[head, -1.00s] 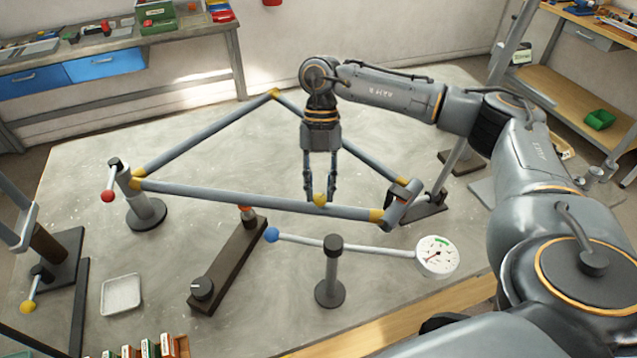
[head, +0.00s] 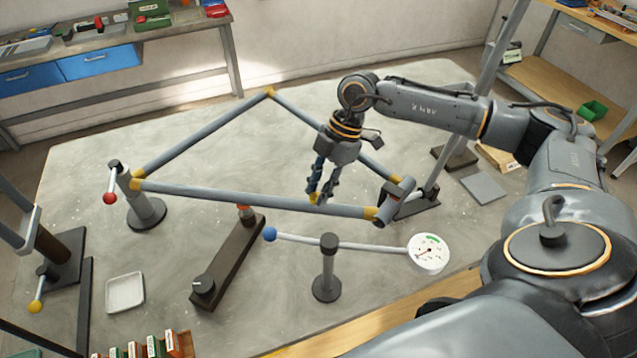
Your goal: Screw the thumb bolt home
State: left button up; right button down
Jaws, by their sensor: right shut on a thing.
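The thumb bolt's yellow head (head: 313,198) shows at the front tube of the grey frame (head: 230,197), towards its right end. My right gripper (head: 321,196) comes down from above with its fingers shut on the thumb bolt, and they hide part of it. The gripper is tilted and turned. How deep the bolt sits cannot be seen. My left gripper is not in view.
A dial gauge (head: 429,253) on a rod with a blue ball (head: 270,234) stands in front of the frame. A dark bar with a knob (head: 203,286) and a white tray (head: 125,292) lie to the left. Clamp posts (head: 148,213) hold the frame's corners.

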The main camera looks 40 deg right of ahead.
jog(key=m+t, duration=0.1)
jog(key=m, duration=0.1)
jog(key=m+t, duration=0.1)
jog(key=m, duration=0.2)
jog(key=shift+s+r+m+h+b, duration=0.1)
jog(key=shift+m+h+b, duration=0.2)
jog(key=shift+b, duration=0.1)
dwell(0.3)
jog(key=c, duration=1.2)
grip_release()
jog(key=shift+o, duration=0.7)
jog(key=shift+s, duration=0.1)
jog(key=v, duration=1.2)
jog(key=shift+s, duration=0.15)
